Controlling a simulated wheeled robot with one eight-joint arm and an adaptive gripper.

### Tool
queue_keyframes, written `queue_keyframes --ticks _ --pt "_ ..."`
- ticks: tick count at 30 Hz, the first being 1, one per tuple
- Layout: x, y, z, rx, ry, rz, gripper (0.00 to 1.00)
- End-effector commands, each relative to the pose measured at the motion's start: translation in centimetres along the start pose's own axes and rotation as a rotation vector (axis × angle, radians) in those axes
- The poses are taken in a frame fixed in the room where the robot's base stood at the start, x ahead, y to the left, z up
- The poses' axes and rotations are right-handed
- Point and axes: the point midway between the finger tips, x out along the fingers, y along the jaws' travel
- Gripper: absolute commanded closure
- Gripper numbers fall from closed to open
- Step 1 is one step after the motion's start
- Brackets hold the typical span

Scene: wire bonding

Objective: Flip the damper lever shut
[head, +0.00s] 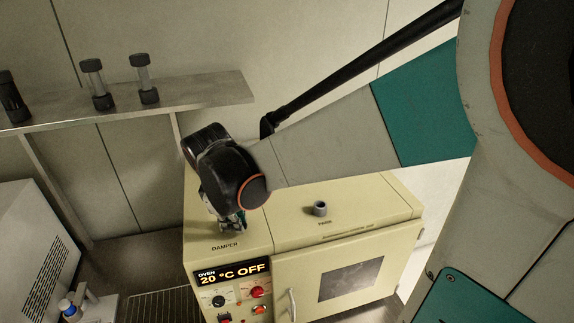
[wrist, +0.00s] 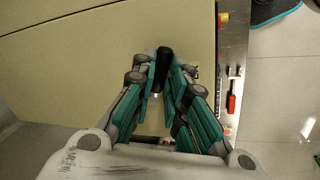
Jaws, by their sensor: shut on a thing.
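The damper lever shows in the wrist view as a black handle (wrist: 164,62) with a pale metal end, between the two fingers of my gripper (wrist: 163,75). My gripper is shut on this handle. In the head view my gripper (head: 232,226) points down at the oven top, just behind the printed word DAMPER. There the lever is hidden by the gripper and wrist. The cream oven (head: 390,217) stands below my arm, and its display reads 20 °C OFF. The lever's base and its full angle cannot be made out.
A grey cylindrical piece (head: 319,208) stands on the oven top near the word PARK, right of my gripper. Red and black controls (head: 258,292) are on the oven front. A wall shelf (head: 200,92) with dark-capped cylinders is behind at left. A white machine (head: 32,255) stands at left.

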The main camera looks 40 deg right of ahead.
Motion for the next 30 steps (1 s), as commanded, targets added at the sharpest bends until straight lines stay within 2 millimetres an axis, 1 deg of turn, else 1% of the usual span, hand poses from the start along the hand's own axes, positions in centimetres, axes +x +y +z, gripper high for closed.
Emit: queue_keyframes --ticks 6,15,21,30 --pt "0.1 0.6 0.2 -0.171 0.047 0.001 1.0" --pt "0.3 1.2 0.2 -0.333 0.09 0.001 1.0" --pt "0.3 1.4 0.1 -0.384 0.104 0.002 1.0" --pt "0.3 1.5 0.1 -0.401 0.108 0.002 1.0"
